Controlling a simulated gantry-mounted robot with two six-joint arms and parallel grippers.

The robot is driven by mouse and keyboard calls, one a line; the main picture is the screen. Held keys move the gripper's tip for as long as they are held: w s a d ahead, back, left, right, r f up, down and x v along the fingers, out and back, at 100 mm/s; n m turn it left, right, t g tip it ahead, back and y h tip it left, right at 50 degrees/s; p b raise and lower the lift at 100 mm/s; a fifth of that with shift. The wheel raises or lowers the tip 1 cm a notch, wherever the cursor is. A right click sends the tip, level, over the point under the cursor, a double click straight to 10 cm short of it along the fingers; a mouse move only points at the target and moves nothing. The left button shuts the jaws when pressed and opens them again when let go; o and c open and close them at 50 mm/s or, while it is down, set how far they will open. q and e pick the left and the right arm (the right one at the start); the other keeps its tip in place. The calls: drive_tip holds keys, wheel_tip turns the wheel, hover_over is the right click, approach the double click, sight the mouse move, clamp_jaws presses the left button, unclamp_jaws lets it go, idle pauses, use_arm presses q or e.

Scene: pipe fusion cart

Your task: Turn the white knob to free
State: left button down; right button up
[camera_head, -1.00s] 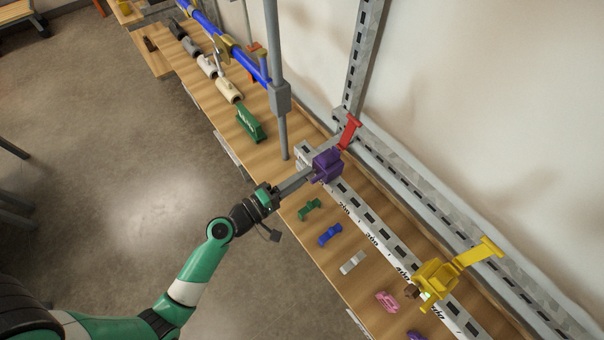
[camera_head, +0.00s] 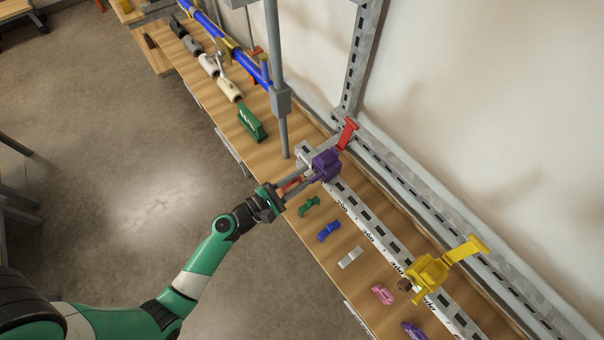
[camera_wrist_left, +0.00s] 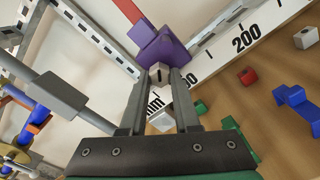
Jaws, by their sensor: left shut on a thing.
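In the left wrist view the white knob (camera_wrist_left: 160,75), looking pale grey, sticks out of the purple block (camera_wrist_left: 162,50). My left gripper (camera_head: 313,179) reaches the front of the block. In the left wrist view its fingertips (camera_wrist_left: 160,82) lie on both sides of the knob, shut on it. In the head view the fingers hide the knob. My right gripper is in neither view.
Small green, blue (camera_head: 329,231), white (camera_head: 349,257) and pink (camera_head: 382,294) pieces lie on the bench before the rail. A yellow clamp (camera_head: 428,275) stands farther along it.

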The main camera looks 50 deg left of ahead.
use_arm(q)
drive_tip(key=n+p, duration=0.1)
drive_tip(key=n, duration=0.4)
drive_tip(key=shift+n+p, duration=0.35)
drive_tip(key=shift+n, duration=0.05)
idle(0.3)
drive_tip(key=c, duration=0.6)
unclamp_jaws()
drive_tip(key=shift+c, duration=0.2)
drive_tip(key=shift+s, duration=0.15)
drive_tip(key=s+p, duration=0.1)
drive_tip(key=s, duration=1)
drive_tip(key=shift+s+a, duration=0.2)
drive_tip(key=shift+a, duration=0.1)
